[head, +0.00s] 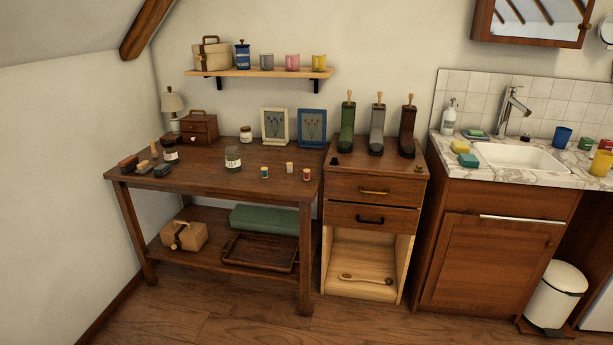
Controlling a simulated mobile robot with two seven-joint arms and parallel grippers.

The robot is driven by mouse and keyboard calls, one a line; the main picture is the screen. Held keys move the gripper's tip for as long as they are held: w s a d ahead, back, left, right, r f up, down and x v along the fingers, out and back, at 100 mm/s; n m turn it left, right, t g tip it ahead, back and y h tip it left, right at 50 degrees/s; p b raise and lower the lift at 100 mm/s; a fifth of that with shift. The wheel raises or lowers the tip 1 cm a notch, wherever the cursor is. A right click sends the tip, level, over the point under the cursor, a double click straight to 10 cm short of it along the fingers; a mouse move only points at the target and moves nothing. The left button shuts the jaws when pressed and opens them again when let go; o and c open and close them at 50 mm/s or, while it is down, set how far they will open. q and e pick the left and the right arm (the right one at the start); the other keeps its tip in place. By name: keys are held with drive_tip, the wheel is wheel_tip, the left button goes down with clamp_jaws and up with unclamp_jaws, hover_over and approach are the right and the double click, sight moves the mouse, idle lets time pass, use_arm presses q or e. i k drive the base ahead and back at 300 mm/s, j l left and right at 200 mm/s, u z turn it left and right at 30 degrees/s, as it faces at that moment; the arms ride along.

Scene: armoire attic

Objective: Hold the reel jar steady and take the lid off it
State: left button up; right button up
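A squat glass jar with a pale label (233,161) stands upright on the wooden table, close to several small thread reels. A white reel (289,167) and a red-and-yellow reel (306,174) stand to its right, with a teal-topped reel (265,173) nearer. A second labelled jar with a dark top (170,152) stands at the table's left. A small dark-lidded jar (246,134) stands at the back. No label is readable, so I cannot tell for certain which is the reel jar; the one by the reels is closest to them. Neither gripper is in view.
The table (210,187) has free room at its front middle. Brushes (145,168) lie at its left, and two picture frames (311,127) stand at the back. A drawer cabinet (372,200) with boots on top adjoins the right side. Floor in front is clear.

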sight(232, 161)
drive_tip(key=i+j, duration=0.25)
drive_tip(key=i, duration=0.25)
drive_tip(key=i+j, duration=0.25)
drive_tip(key=i, duration=0.25)
drive_tip(key=u, duration=0.05)
